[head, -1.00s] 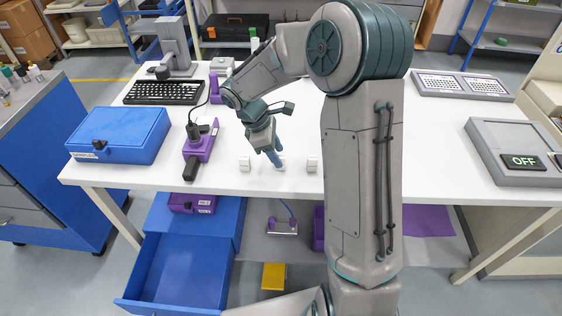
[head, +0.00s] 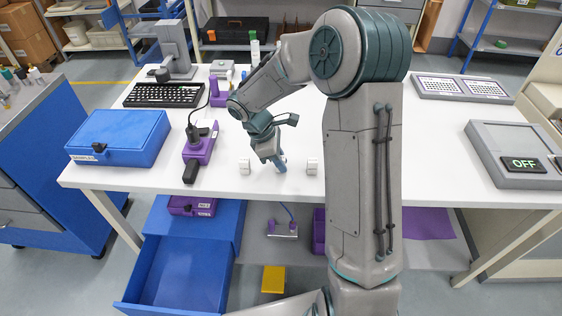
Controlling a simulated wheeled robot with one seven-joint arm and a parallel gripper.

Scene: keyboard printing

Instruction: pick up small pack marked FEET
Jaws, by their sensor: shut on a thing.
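My gripper (head: 281,169) is low over the front middle of the white table (head: 400,165), pointing down. It is shut on a small white pack, which is mostly hidden behind the fingers. One small white pack (head: 244,167) stands to the left of my gripper and another small white pack (head: 312,167) to the right, both apart from it. The markings on the packs are too small to read, so I cannot tell from the picture which is marked FEET.
A purple device (head: 201,145) with a black plug and a blue case (head: 117,138) are at left. A black keyboard (head: 164,95) lies behind them. A grey box with an OFF display (head: 523,163) is at right. An open blue drawer (head: 180,275) is below the table.

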